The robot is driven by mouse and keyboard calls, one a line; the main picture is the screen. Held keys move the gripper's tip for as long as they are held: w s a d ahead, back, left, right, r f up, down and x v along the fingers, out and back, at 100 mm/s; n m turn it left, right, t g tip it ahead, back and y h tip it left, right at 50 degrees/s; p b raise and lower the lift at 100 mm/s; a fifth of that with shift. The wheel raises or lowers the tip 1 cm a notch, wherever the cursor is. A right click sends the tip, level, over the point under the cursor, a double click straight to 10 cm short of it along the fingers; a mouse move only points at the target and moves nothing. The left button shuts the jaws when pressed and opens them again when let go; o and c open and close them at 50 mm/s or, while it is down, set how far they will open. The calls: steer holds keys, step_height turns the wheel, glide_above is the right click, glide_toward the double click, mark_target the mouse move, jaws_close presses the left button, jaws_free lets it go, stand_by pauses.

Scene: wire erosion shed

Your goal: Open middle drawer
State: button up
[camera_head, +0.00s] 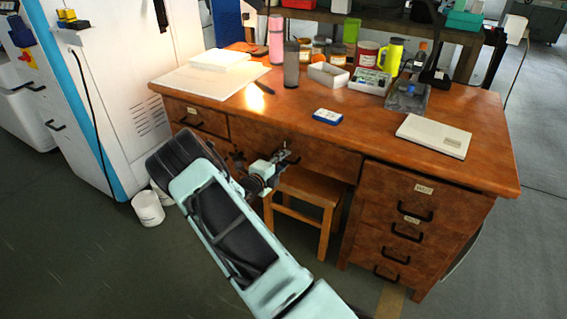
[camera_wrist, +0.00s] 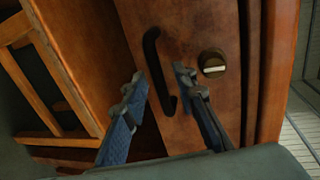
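The wooden desk's wide middle drawer (camera_head: 330,158) sits under the desktop, between the left drawer and the right drawer stack. Its front looks flush with the desk. My gripper (camera_head: 288,158) is in front of it, and my arm hides its left part. In the wrist view, a drawer front (camera_wrist: 190,25) fills the middle, with a black bar handle (camera_wrist: 152,55) and a round fitting (camera_wrist: 212,62) beside it. My gripper (camera_wrist: 160,82) is open, with the handle between its two fingers in the picture. I cannot tell whether either finger touches it.
A wooden stool (camera_head: 305,184) stands under the desk, close to my gripper. The left drawer (camera_head: 194,116) and right drawer stack (camera_head: 410,225) are closed. Bottles and boxes crowd the back of the desktop. A white bucket (camera_head: 148,208) stands on the floor at left.

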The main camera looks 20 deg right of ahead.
steer(key=shift+w+d, duration=0.1)
steer(key=shift+c, duration=0.4)
jaws_close()
steer(key=f+p+v, duration=0.3)
steer(key=p+v, duration=0.1)
steer(key=v, duration=1)
steer(key=a+f+p+v, duration=0.1)
steer(key=f+p+v, duration=0.2)
steer(key=v, duration=1.1)
steer(key=shift+s+a+p, duration=0.25)
steer(key=shift+s+p, duration=0.25)
steer(key=shift+p, duration=0.15)
steer(key=shift+o, duration=0.4)
jaws_free()
